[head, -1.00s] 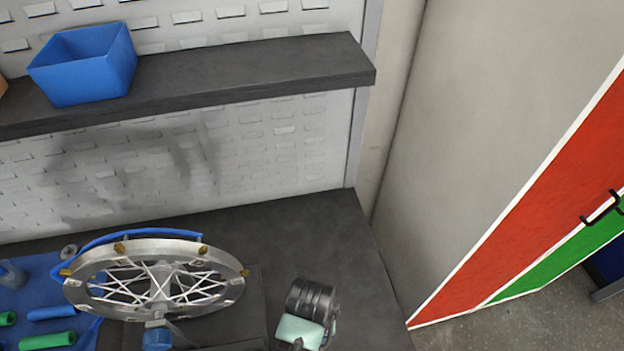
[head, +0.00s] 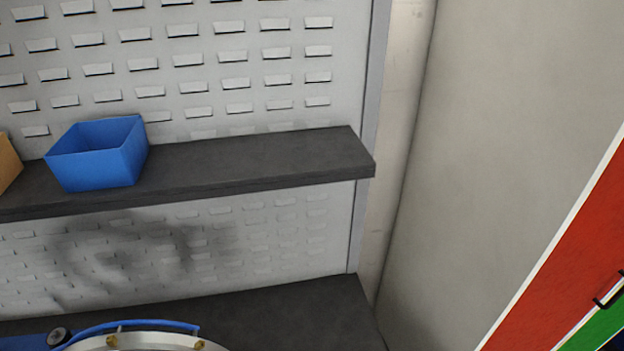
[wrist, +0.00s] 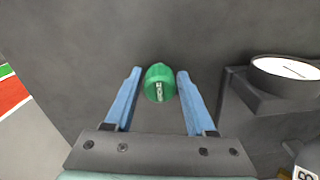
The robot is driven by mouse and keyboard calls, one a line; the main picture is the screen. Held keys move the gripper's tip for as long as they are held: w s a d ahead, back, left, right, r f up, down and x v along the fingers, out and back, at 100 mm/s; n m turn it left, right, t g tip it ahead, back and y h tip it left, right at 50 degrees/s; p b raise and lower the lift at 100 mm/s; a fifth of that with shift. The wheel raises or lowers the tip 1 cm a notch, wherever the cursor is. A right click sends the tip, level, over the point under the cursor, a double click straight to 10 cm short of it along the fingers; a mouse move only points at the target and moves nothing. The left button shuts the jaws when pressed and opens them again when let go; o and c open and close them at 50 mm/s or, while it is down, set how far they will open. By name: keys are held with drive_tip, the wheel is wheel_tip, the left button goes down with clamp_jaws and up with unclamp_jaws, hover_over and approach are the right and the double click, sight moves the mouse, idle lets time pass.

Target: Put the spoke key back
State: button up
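In the wrist view a green spoke key (wrist: 159,77), rounded with a pale metal slot facing me, is between the two blue fingers of my gripper (wrist: 159,72). The fingers are apart, and a narrow gap seems to show on each side of the key, so the gripper looks open around it. Dark worktop is behind the key; I cannot tell whether the key touches it. My gripper is not in the head view now.
A blue bin (head: 98,157) stands on the dark shelf (head: 250,163) before a louvred panel (head: 230,60). Below is the dark bench (head: 300,305), with a wheel rim (head: 135,343) at the bottom edge. A dark block (wrist: 255,115) with a round pale-faced part (wrist: 288,72) is right of my gripper.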

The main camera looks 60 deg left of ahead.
drive_tip(key=shift+o, duration=0.9)
wheel_tip(320, 180, up, 12)
drive_tip(key=w+a+r+m+t+y, duration=0.25)
drive_tip(key=w+r+t, duration=0.45)
drive_tip(key=w+r, duration=0.9)
drive_tip(key=w+d+r+m+t+y, duration=0.1)
drive_tip(key=w+d+r+t, duration=0.15)
drive_tip(key=w+r, duration=0.35)
drive_tip(key=w+d+r+m+t+y, duration=0.1)
drive_tip(key=w+d+r+m+t, duration=0.15)
drive_tip(key=r, duration=0.55)
drive_tip(key=d+r+m+t+h, duration=0.1)
drive_tip(key=d+r+t, duration=0.4)
drive_tip(key=r, duration=0.7)
drive_tip(key=d+r+m+t+h, duration=0.15)
drive_tip(key=d+r+t, duration=0.25)
drive_tip(key=r, duration=0.7)
drive_tip(key=s+d+r+m+t+h, duration=0.1)
drive_tip(key=s+d+r+t, duration=0.2)
drive_tip(key=s+r, duration=0.2)
drive_tip(key=s+d+r+m+t+h, duration=0.1)
drive_tip(key=s+d+r+t, duration=0.2)
drive_tip(key=r, duration=0.6)
drive_tip(key=shift+s+d+m, duration=0.2)
drive_tip(key=shift+s+m, duration=0.15)
drive_tip(key=shift+s, duration=0.5)
